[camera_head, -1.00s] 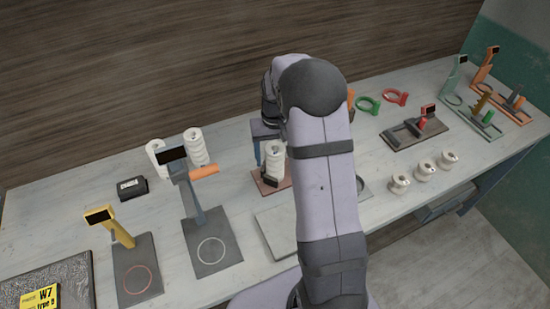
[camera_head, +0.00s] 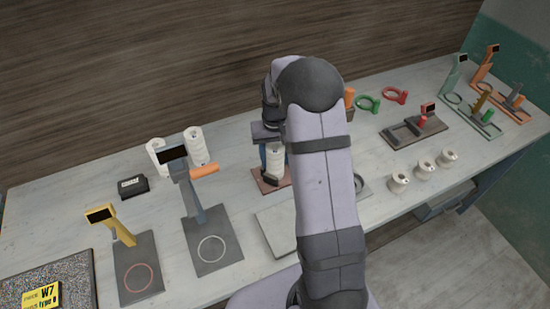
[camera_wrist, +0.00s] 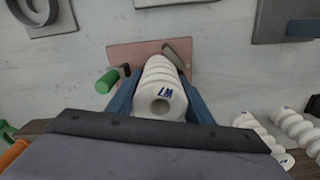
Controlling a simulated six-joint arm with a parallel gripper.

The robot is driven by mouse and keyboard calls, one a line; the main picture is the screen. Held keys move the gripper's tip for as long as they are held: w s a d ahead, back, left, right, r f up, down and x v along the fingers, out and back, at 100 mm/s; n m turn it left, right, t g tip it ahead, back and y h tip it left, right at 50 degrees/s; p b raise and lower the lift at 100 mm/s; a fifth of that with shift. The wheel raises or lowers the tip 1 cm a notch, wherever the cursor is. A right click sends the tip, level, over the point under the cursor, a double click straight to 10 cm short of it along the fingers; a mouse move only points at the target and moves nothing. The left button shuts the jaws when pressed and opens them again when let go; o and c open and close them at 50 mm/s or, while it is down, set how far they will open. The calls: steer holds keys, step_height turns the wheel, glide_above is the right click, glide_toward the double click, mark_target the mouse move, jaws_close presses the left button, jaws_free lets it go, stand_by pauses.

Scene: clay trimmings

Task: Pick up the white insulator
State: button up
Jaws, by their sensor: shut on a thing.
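The white ribbed insulator (camera_head: 275,160) stands upright over a reddish-brown base plate (camera_head: 268,183) near the middle of the bench. In the wrist view the insulator (camera_wrist: 163,84) shows its holed end and a blue "W7" mark. My gripper (camera_wrist: 160,100) is shut on it, with one blue finger on each side. In the head view my gripper (camera_head: 268,153) comes down over its top, and my arm hides part of the scene to the right. I cannot tell whether the insulator's lower end touches the plate.
A dark angled piece (camera_wrist: 178,52) and a green-ended part (camera_wrist: 107,81) sit close to the held insulator. A pale flat plate (camera_head: 277,228) lies in front.

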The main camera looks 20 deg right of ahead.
steer(key=shift+r, duration=0.2)
step_height(320, 180, up, 18)
steer(key=b, duration=0.3)
stand_by(0.3)
steer(key=shift+f, duration=0.1)
stand_by(0.4)
